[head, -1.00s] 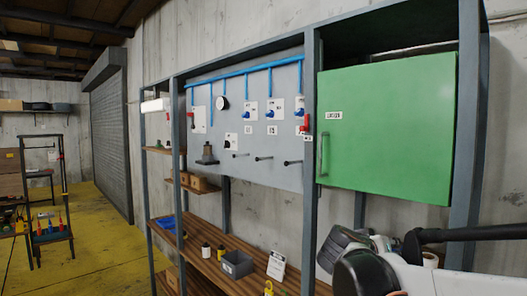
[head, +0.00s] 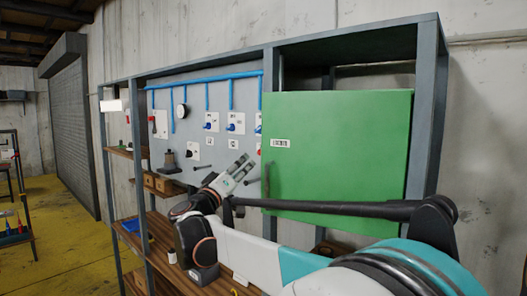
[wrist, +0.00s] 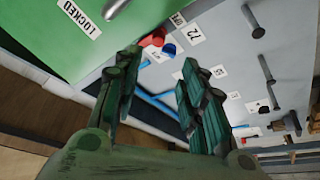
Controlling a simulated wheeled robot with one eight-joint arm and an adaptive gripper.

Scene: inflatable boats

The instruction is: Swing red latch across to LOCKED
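The red latch (wrist: 152,38) shows in the wrist view beside the edge of the green door (wrist: 40,40), ahead of my fingers. In the head view my gripper (head: 245,168) is raised in front of the panel, just left of the door handle (head: 267,180).
A grey panel (head: 195,100) left of the door carries blue pipes, blue valves (head: 232,127), labels and pegs. A grey frame post (head: 268,72) stands at the door's left edge. Wooden shelves (head: 160,235) lie below. The yellow floor at left is open.

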